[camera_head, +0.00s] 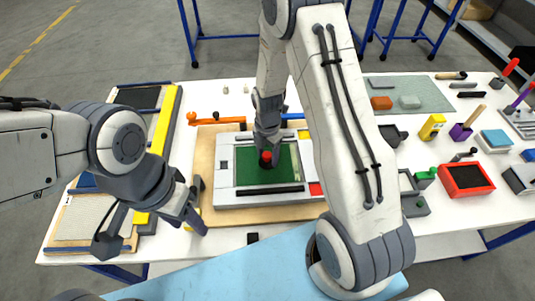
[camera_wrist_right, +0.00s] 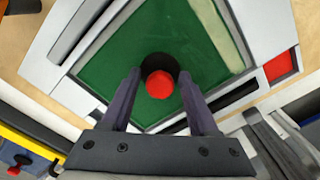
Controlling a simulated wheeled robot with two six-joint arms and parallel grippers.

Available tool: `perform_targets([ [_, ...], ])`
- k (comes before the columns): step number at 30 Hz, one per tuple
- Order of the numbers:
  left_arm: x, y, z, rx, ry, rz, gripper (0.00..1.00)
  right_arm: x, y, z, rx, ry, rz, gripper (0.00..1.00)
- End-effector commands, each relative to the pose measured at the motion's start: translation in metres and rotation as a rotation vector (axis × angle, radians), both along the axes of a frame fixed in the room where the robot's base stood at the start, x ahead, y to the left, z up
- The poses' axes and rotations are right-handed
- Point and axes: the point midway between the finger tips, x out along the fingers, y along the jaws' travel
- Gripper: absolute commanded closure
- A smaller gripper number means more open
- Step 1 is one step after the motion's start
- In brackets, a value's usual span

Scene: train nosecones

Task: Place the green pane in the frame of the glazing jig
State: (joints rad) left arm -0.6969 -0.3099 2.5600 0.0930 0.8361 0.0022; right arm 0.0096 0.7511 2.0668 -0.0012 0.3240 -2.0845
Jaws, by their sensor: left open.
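The green pane (camera_head: 250,174) lies flat inside the pale frame of the glazing jig (camera_head: 224,196); it also shows in the right wrist view (camera_wrist_right: 120,60). A pale strip runs along one side of it. A black knob with a red top (camera_head: 266,157) stands on the pane. My right gripper (camera_head: 267,140) is over the knob, its open fingers on either side with small gaps in the right wrist view (camera_wrist_right: 160,80). My left gripper (camera_head: 150,228) is open and empty at the jig's left. Whether the pane sits fully down is hard to tell.
The jig stands on a wooden board (camera_head: 205,160). A yellow bar and framed panel (camera_head: 90,220) lie at left. A red tray (camera_head: 466,180), a yellow block (camera_head: 432,126) and several tools crowd the table's right side. My right arm hides part of the jig's right.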

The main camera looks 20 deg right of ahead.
Motion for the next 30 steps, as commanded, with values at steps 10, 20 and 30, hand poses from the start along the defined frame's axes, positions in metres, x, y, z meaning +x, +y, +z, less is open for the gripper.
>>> perform_targets([
  [10,0.0,0.0,0.002,0.0,0.0,0.0,0.5,0.0,0.0,0.002,0.0,0.0,0.0,0.31],
  [20,0.0,0.0,-0.011,0.0,0.0,0.0,0.5,0.002,0.0,0.047,0.0,-0.008,0.0,0.31],
  [30,0.0,0.0,-0.022,0.0,0.0,-0.001,0.5,0.001,0.0,0.111,0.0,-0.004,0.0,0.31],
])
